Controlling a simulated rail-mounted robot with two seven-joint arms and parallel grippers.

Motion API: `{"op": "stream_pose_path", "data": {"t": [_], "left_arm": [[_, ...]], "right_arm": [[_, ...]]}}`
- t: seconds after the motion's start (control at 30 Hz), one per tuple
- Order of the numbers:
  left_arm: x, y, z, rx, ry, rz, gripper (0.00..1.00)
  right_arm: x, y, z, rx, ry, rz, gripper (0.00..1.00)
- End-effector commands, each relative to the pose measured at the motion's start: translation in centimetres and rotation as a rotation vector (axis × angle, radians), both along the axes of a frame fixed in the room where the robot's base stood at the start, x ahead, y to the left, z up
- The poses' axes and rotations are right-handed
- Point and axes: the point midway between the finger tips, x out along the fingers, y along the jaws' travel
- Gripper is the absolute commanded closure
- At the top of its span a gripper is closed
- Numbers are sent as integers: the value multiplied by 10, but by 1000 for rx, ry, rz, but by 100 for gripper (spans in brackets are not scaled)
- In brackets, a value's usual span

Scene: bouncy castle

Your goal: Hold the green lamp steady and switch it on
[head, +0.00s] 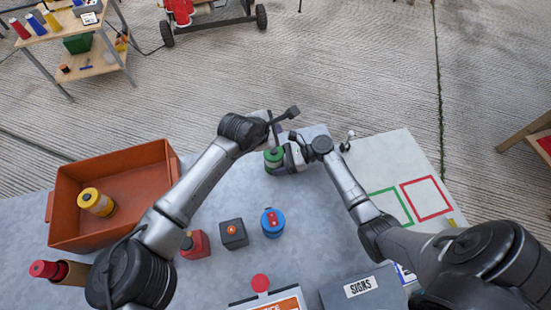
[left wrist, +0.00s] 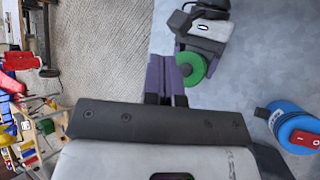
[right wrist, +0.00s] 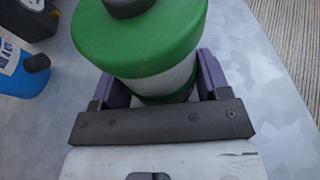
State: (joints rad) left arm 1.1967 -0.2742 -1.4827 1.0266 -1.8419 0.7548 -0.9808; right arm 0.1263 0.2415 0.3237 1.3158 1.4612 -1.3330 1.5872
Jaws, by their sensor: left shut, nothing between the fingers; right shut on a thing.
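The green lamp (head: 273,158) stands near the far edge of the grey table. In the right wrist view the lamp (right wrist: 140,42) has a green cap with a dark knob on top and a pale body. My right gripper (head: 283,160) is shut around that body, a purple finger on each side (right wrist: 155,88). My left gripper (head: 272,146) is shut and empty, pointing down at the lamp's top. In the left wrist view its closed fingers (left wrist: 166,75) overlap the edge of the green cap (left wrist: 194,68); I cannot tell whether they touch it. The lamp's switch cannot be made out.
A blue canister with a red switch (head: 272,223), a dark box with an orange button (head: 233,234) and a red item (head: 194,245) stand nearer on the table. An orange bin (head: 72,233) with a yellow canister (head: 95,201) is at left. Red and green outlined squares (head: 425,198) lie right.

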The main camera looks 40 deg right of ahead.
Motion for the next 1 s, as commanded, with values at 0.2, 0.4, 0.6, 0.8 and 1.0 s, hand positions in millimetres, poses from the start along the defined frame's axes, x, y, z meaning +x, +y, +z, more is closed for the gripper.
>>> {"op": "stream_pose_path", "data": {"t": [0.2,0.4,0.6,0.8,1.0], "left_arm": [[-1,0,-29,0,6,3,100],[-1,0,-51,-2,6,1,100],[-1,0,-68,-2,6,2,100],[-1,-1,-75,-4,4,1,100],[-1,-1,-76,-4,4,1,100]], "right_arm": [[0,0,0,0,0,0,44],[0,0,0,0,0,0,44],[0,0,0,0,0,1,44],[0,0,0,0,0,1,44],[0,0,0,0,0,1,44]]}}
